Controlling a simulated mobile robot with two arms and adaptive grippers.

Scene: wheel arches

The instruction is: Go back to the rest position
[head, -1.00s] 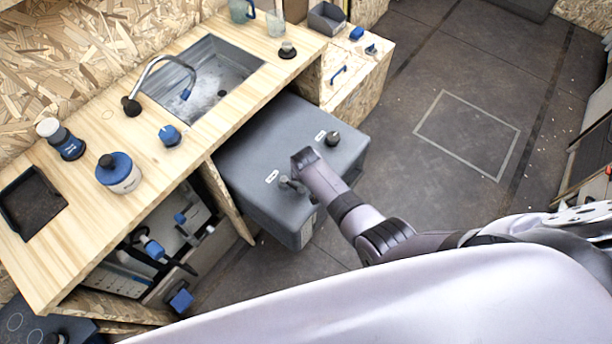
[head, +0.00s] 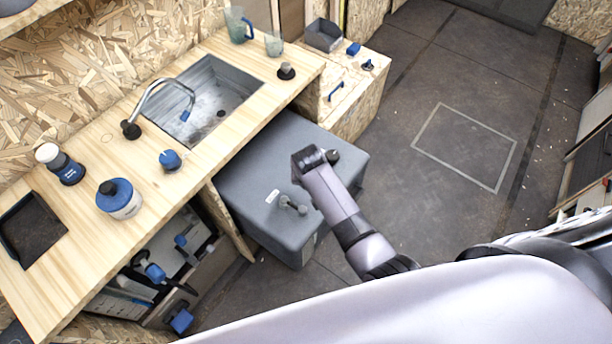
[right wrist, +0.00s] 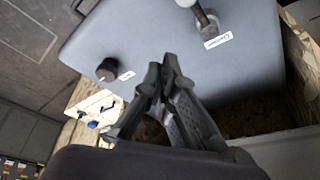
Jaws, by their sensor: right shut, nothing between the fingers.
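My right arm reaches in from the lower right in the head view and ends above a grey tank (head: 245,180). Its gripper fingers are hidden there beneath the wrist. In the right wrist view my right gripper (right wrist: 165,75) is shut and empty, its fingertips meeting over the tank (right wrist: 150,35). A black cap (right wrist: 107,70) lies left of the fingertips and a tap-like fitting (right wrist: 205,20) lies above right. In the head view the cap (head: 333,156) is close beside my wrist, and the fitting (head: 292,205) is below it. My left gripper is not in view.
A wooden counter (head: 110,235) with a sink (head: 215,95), jar (head: 119,198) and bottles runs along the left. An open compartment (head: 180,260) with blue-handled parts lies under it. A wooden cabinet (head: 350,105) stands behind the tank. The floor (head: 460,90) at right is clear.

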